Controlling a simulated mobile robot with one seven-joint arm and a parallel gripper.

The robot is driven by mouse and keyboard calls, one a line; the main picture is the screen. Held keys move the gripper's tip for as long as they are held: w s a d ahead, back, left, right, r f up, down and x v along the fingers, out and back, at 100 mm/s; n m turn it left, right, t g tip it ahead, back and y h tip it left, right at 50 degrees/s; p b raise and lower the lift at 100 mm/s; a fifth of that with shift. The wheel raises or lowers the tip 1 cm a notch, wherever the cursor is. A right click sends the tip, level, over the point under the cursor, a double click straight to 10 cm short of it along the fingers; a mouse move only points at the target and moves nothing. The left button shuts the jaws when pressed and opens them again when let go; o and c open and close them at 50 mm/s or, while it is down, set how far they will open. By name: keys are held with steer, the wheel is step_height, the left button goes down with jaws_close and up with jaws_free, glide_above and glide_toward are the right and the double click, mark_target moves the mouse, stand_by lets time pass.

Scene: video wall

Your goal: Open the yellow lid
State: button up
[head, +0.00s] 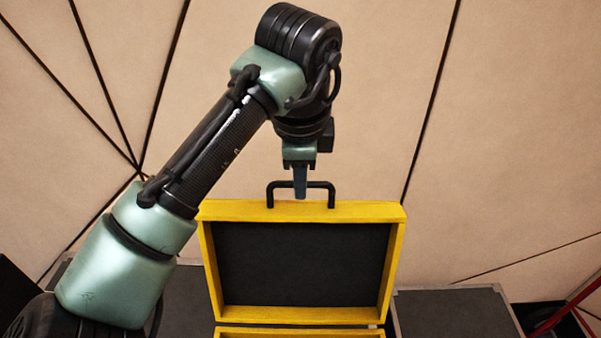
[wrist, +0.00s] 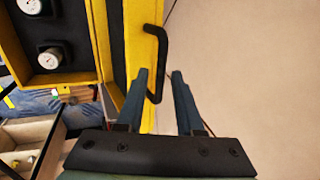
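The yellow lid (head: 300,212) stands raised, close to upright, in the head view, with its dark lined inside facing the camera. Its black handle (head: 320,185) is on the top edge. My gripper (head: 300,190) points down at the handle, one finger showing in front of the bar. In the wrist view the lid (wrist: 135,40) is left of the fingers, and the handle (wrist: 161,50) shows between them, nearer the left finger. The two fingers of my gripper (wrist: 160,78) are apart, with a gap beside the handle. I cannot tell whether a finger touches it.
The yellow case body (head: 300,333) is below the lid, mostly cut off in the head view. In the wrist view it holds white round items (wrist: 50,58) in dark foam. A tray with compartments (wrist: 25,140) is at lower left. Grey surfaces (head: 455,310) flank the case; a panelled wall is behind.

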jaws_close()
stand_by(1.2)
